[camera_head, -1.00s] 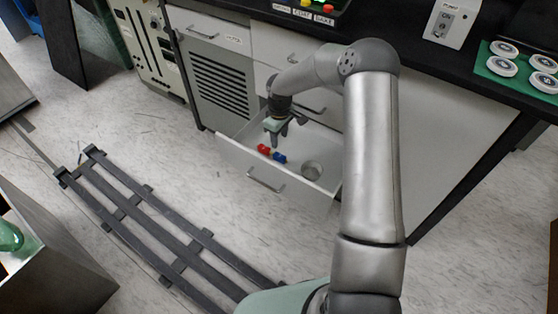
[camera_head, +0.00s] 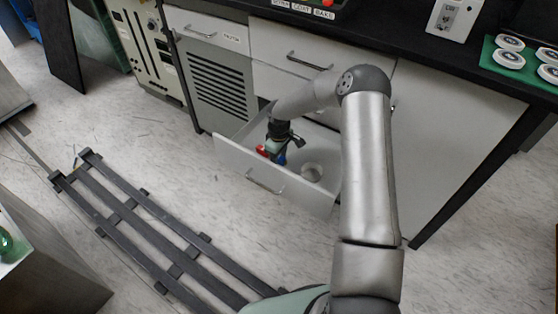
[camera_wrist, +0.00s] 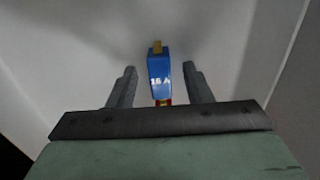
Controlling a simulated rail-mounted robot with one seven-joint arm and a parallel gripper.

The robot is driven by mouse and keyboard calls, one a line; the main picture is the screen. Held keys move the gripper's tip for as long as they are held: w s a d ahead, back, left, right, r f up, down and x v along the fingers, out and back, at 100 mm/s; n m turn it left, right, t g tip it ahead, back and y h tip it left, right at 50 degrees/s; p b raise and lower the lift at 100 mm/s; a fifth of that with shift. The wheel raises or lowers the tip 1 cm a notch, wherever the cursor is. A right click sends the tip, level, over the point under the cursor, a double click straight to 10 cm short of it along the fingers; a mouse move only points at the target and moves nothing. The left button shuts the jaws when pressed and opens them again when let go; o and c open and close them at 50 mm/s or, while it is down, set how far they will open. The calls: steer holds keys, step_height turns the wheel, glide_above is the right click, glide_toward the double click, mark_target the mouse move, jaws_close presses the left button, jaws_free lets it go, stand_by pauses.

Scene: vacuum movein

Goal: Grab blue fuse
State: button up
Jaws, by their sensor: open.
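The blue fuse (camera_wrist: 159,72) lies in the open drawer. In the wrist view it sits between and slightly beyond the two open fingers of my gripper (camera_wrist: 160,84), with a gap on both sides. In the head view the blue fuse (camera_head: 281,159) is partly hidden by my gripper (camera_head: 276,153), which is down inside the drawer. A red fuse (camera_head: 262,151) lies to its left, and a bit of red shows below the blue fuse in the wrist view.
The drawer (camera_head: 236,160) has walls close around my gripper. The black counter (camera_head: 400,42) overhangs above. A dark slatted rack (camera_head: 150,228) lies on the floor at the left.

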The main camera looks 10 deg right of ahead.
jaws_close()
steer(key=shift+r, duration=0.1)
